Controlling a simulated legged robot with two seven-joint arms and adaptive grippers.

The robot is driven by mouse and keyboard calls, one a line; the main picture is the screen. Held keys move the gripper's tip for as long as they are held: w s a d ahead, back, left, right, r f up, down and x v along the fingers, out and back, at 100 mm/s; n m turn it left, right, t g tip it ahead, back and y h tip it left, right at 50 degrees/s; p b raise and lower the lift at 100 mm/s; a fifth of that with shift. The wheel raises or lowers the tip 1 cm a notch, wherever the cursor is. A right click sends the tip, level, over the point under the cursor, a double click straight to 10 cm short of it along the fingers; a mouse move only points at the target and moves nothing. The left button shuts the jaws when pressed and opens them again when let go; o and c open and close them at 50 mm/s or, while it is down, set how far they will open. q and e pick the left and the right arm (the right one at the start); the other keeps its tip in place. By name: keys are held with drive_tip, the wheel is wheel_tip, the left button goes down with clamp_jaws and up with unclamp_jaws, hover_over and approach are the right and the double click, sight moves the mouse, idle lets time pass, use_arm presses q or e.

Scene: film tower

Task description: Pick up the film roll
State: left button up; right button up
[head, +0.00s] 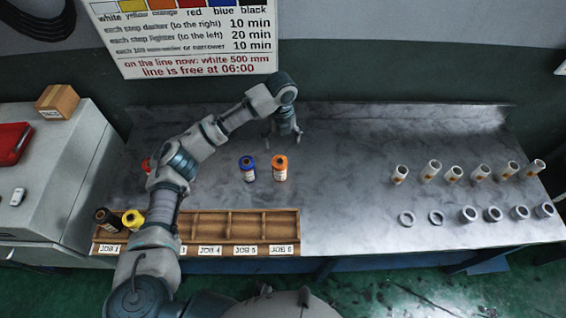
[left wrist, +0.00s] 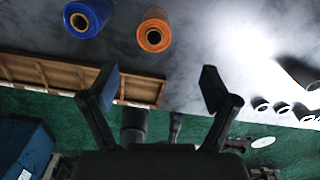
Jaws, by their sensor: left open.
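A blue film roll (head: 248,169) and an orange film roll (head: 280,169) stand upright, side by side, on the grey bench. My left gripper (head: 283,135) is open and empty, behind the orange roll in the head view. In the left wrist view, the blue roll (left wrist: 88,18) and orange roll (left wrist: 154,32) show at the top, beyond the spread fingers (left wrist: 160,80) and touching neither. A red roll (head: 146,165) is mostly hidden by my left arm. A black roll (head: 106,219) and a yellow roll (head: 133,219) are in the wooden tray's left end.
The wooden tray (head: 299,228) has labelled compartments along the bench's front edge; those on its right look empty. Several white tubes (head: 432,170) and rings (head: 468,214) stand at the right. A grey cabinet (head: 50,180) is at the left. The bench between is clear.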

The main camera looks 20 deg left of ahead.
sight(281, 160)
use_arm(q)
drive_tip(key=f, duration=1.1)
drive_tip(key=shift+a+f+b, duration=0.2)
drive_tip(key=shift+a+b, duration=0.05)
drive_tip(key=shift+b, duration=0.1)
drive_tip(key=f, duration=0.4)
drive_tip(key=shift+s+a+f, duration=0.15)
drive_tip(key=shift+s+f, duration=0.1)
drive_tip(key=shift+f, duration=0.4)
drive_tip(key=c, duration=1.3)
use_arm(e)
drive_tip(key=shift+w+a+r, duration=0.1)
drive_tip(key=shift+w+r, duration=0.2)
drive_tip(key=shift+w, duration=0.3)
drive_tip(key=shift+w+a+r, duration=0.1)
drive_tip(key=shift+w+r, duration=0.15)
drive_tip(key=shift+w, duration=0.3)
